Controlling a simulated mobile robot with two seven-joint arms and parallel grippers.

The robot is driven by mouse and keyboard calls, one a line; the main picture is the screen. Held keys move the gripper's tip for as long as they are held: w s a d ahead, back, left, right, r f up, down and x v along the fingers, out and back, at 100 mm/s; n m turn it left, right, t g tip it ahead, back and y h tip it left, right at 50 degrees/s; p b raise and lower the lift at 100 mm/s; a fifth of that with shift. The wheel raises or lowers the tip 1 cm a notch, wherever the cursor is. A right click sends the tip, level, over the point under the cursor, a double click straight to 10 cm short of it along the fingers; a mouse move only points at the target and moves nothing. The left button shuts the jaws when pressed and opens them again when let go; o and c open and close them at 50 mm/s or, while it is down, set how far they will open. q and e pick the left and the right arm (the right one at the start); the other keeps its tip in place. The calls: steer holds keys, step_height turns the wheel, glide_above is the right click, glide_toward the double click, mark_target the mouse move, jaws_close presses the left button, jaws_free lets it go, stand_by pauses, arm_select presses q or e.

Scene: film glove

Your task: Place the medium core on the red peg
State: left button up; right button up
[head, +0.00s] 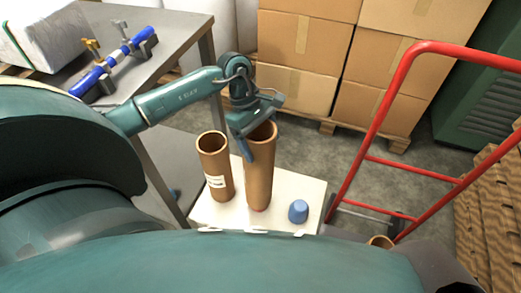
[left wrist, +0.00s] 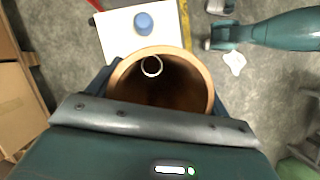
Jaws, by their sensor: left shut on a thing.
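My left gripper (head: 255,122) is shut on the wall of a tall brown cardboard core, which I take for the medium core (head: 259,180). The core stands about upright over the white board (head: 312,190). In the left wrist view I look down into this core (left wrist: 122,85), and a pale ring shows at its far end. A trace of red shows at its foot in the head view; the red peg is otherwise hidden. I cannot tell whether the core rests on the board. A blue peg (head: 298,211) stands bare at the right.
A shorter labelled core (head: 216,170) stands on the board, left of the held one. A red hand truck (head: 370,130) stands at right, stacked boxes (head: 300,40) behind, a grey bench (head: 175,30) at left.

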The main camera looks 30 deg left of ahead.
arm_select(q)
step_height(320, 180, down, 4)
steer(key=shift+f, duration=0.15)
steer(key=o, duration=1.4)
steer(key=shift+c, duration=0.2)
